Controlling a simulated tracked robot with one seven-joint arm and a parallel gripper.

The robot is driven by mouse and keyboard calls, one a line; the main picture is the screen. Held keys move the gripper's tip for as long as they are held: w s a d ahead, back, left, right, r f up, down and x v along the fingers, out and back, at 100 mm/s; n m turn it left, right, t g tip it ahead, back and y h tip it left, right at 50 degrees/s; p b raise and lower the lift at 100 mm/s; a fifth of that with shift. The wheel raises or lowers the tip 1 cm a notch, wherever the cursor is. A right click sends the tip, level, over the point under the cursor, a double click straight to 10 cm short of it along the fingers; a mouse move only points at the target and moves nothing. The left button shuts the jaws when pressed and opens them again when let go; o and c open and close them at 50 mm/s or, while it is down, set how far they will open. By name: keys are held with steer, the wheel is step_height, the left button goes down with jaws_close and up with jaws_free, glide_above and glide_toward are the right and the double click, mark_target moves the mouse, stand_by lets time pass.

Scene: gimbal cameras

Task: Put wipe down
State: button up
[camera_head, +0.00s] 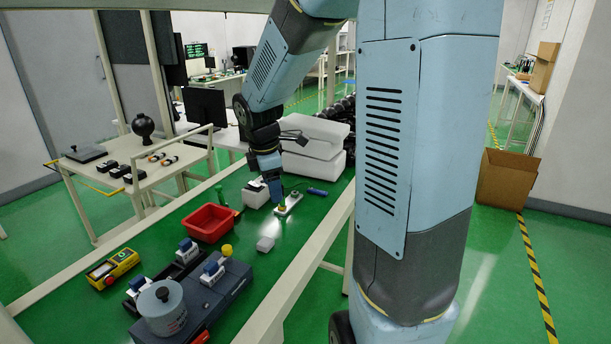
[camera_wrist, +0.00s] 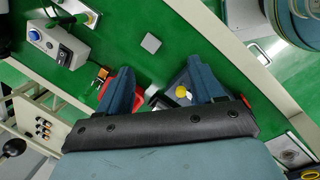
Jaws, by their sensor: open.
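A small pale grey square pad (camera_head: 265,244), which looks like the folded wipe, lies flat on the green tabletop (camera_head: 240,250). It also shows in the wrist view (camera_wrist: 151,43), apart from my fingers. My gripper (camera_wrist: 163,80) has its two dark blue fingers spread wide with nothing between them. In the head view my gripper (camera_head: 277,192) points down above the far part of the table, beyond the pad and near a small metal plate (camera_head: 290,204). The fingertips are hard to make out there.
A red bin (camera_head: 208,223) stands left of the pad. A yellow device (camera_head: 113,268), dark blocks with clips and a grey cylindrical weight (camera_head: 162,307) stand in the near part. A white box (camera_head: 255,195) and white foam blocks (camera_head: 315,138) are farther back. Green surface around the pad is clear.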

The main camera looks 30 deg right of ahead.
steer(key=s+r+m+t, duration=0.2)
steer(key=s+r+m, duration=0.4)
steer(key=s+m, duration=0.2)
steer(key=s+r+m+t+y, duration=0.1)
steer(key=s+r+m, duration=0.5)
steer(key=s, duration=0.6)
steer(key=shift+s+a+r+m+t+y, duration=0.15)
steer(key=shift+s+a+m+t+y, duration=0.25)
steer(key=shift+m, duration=0.8)
steer(key=shift+w, duration=0.15)
steer(key=shift+o, duration=1.2)
steer(key=shift+w, duration=0.15)
steer(key=shift+o, duration=0.3)
steer(key=w+f+n+g+h, duration=0.1)
steer(key=w+f+n, duration=0.1)
steer(key=w, duration=0.7)
steer(key=shift+w+f+g, duration=0.3)
steer(key=shift+g, duration=0.1)
steer(key=n+g, duration=0.4)
steer(key=n, duration=0.1)
glide_above(264, 241)
step_height(264, 241, down, 20)
steer(key=shift+y, duration=0.4)
step_height(264, 241, down, 14)
steer(key=shift+w+r, duration=0.15)
steer(key=shift+r, duration=0.1)
